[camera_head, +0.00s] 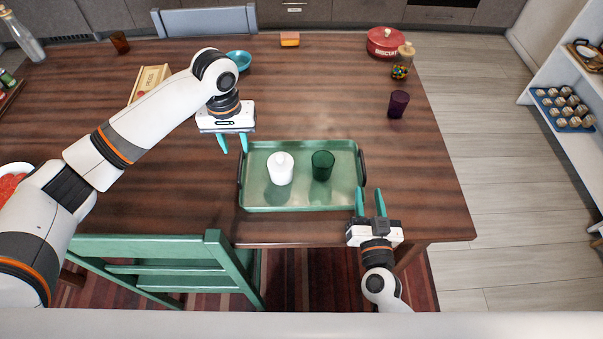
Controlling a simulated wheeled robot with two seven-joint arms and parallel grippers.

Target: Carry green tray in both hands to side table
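The green tray (300,202) lies on the dark wooden table (420,215) near its front edge, with a dark handle at each short end. Neither gripper holds anything. No side table can be made out for certain.
A green chair (185,262) stands at the front left of the table. A purple cup (398,104), a candy jar (402,62), a red biscuit tin (385,42) and a teal bowl (239,59) stand farther back. White shelves (575,135) are at the right, with open floor (500,150) before them.

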